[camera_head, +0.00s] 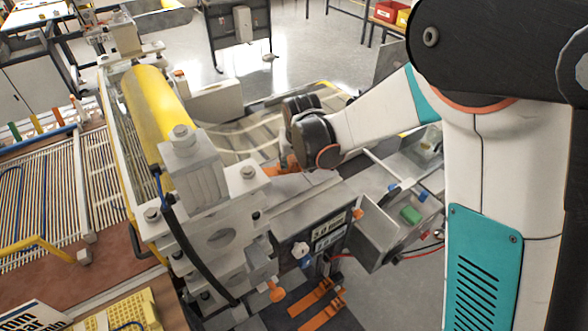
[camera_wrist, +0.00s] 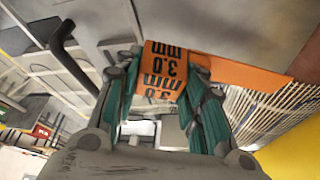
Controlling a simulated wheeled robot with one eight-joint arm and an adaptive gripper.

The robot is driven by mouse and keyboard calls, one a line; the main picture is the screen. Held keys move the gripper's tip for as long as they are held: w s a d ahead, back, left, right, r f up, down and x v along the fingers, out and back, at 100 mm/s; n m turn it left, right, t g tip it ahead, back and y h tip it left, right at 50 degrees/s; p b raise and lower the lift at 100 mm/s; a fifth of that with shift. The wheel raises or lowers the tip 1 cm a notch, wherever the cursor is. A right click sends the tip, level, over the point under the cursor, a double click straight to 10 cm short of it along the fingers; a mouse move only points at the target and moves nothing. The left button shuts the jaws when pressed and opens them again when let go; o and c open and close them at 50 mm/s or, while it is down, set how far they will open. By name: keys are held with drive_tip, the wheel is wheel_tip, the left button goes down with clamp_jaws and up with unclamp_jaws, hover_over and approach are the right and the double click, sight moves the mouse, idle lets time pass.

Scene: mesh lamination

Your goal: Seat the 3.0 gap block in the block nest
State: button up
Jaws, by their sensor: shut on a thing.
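The 3.0 gap block is orange with black "3.0 mm" print, and it shows in the wrist view (camera_wrist: 163,70). My gripper (camera_wrist: 160,88) has its green fingers closed on both sides of this block. An orange strip (camera_wrist: 245,74) runs to the right behind the fingers; I cannot tell whether it is part of the same block. In the head view, a bit of orange (camera_head: 290,164) shows just below my wrist, over the machine's near side; my fingers are largely hidden there. I cannot pick out the block nest with certainty in either view.
A yellow roller (camera_head: 150,100) and grey bearing block (camera_head: 193,170) stand left of my wrist. A label plate (camera_head: 329,231) faces the front. Orange strips (camera_head: 318,303) lie lower down. A black handle (camera_wrist: 75,60) is close left of my fingers.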

sight(294, 169)
drive_tip(key=shift+f, duration=2)
drive_tip(key=shift+f+b, duration=0.2)
drive_tip(key=shift+b, duration=0.15)
drive_tip(key=o, duration=1.1)
drive_tip(key=shift+r, duration=0.1)
drive_tip(key=shift+r, duration=0.15)
drive_tip(key=p+v, duration=0.1)
drive_tip(key=v, duration=1.1)
drive_tip(key=shift+s, duration=0.1)
